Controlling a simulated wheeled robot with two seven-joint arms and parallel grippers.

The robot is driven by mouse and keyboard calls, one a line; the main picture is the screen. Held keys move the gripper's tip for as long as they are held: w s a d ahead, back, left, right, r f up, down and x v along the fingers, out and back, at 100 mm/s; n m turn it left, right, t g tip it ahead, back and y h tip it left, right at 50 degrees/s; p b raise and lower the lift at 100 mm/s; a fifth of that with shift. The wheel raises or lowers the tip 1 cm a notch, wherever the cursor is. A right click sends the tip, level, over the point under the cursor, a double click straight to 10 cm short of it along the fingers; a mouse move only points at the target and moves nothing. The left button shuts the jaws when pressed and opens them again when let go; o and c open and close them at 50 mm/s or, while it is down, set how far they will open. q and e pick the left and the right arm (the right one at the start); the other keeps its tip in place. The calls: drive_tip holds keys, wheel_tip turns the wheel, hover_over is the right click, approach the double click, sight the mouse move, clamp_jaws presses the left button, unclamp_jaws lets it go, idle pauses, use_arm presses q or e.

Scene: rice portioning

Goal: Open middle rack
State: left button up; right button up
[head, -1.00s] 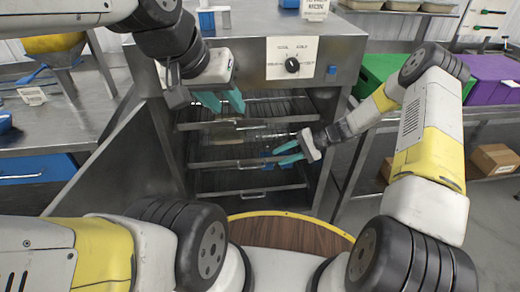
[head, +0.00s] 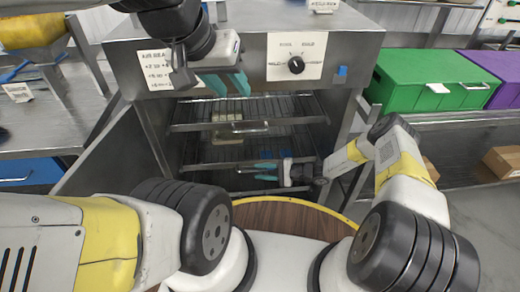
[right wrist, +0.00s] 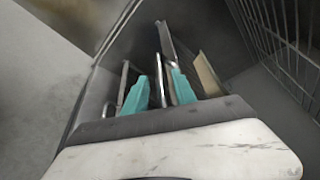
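A steel oven-like cabinet (head: 115,65) stands open in front of me with stacked wire racks inside. The top rack (head: 185,127) holds a pale block-like item behind it. The middle rack (head: 205,165) lies below, with a bar handle on its front edge. My right gripper (head: 264,171) is at the right part of the middle rack's front, its teal fingers apart. In the right wrist view, a metal bar (right wrist: 159,78) shows between the fingers of this gripper (right wrist: 158,92); contact is unclear. My left gripper (head: 226,86) is open and empty before the cabinet's upper opening.
A round wooden surface with a yellow rim (head: 285,218) is close below the racks and hides the lowest part. A green bin (head: 425,82) and a purple bin (head: 492,75) stand on the right bench. A knob (head: 296,65) is on the cabinet front.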

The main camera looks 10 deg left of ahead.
sight(256, 171)
drive_tip(key=shift+x, duration=1.85)
clamp_jaws()
